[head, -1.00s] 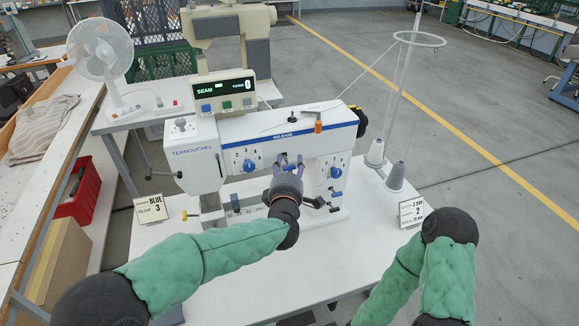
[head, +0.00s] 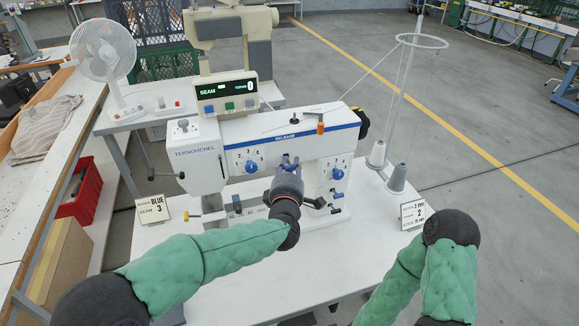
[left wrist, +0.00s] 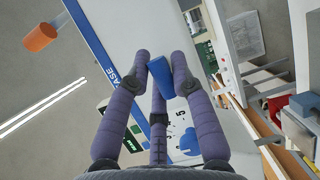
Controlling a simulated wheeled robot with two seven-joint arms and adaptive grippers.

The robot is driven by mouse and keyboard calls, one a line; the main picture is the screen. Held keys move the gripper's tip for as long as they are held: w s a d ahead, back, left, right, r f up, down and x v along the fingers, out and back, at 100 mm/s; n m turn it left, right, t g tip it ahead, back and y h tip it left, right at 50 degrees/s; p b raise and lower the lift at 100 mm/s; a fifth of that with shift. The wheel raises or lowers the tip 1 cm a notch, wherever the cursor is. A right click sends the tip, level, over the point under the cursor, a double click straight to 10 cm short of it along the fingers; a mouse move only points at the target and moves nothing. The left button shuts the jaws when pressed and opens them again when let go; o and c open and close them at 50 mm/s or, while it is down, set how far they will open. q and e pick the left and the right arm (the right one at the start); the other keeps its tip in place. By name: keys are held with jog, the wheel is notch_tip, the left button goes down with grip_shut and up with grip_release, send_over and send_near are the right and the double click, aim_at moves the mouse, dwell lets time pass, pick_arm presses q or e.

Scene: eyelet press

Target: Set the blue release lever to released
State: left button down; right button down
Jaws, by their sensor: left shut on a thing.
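The white machine (head: 205,150) carries a blue stripe lettered RELEASE (head: 300,136). My left gripper (head: 289,160) is in front of the machine, just below that lettering. In the left wrist view its purple fingers (left wrist: 160,66) are closed on a blue piece (left wrist: 164,76), which appears to be the blue release lever. The fingers cover much of the lever, and its exact angle is hard to tell. My right forearm shows at lower right in the head view, but its gripper is out of the picture.
Blue dial knobs sit left (head: 250,167) and right (head: 337,173) of my left gripper. An orange piece (head: 320,128) stands on the machine's top. Thread cones (head: 397,178) stand at right. A label card (head: 152,208) stands at left. The white table front (head: 290,265) is clear.

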pick_arm(q)
jog(key=shift+s+d+f, duration=0.2)
jog(key=shift+d+f, duration=0.1)
jog(key=shift+f, duration=0.4)
jog(key=c, duration=1)
grip_release()
jog(key=shift+d, duration=0.1)
jog(key=shift+c, duration=0.2)
jog(key=shift+w+r, duration=0.1)
jog(key=shift+r, duration=0.25)
jog(key=s+a, duration=0.1)
jog(key=s, duration=1.1)
jog(key=shift+r, duration=0.4)
jog(key=shift+w+a, duration=0.1)
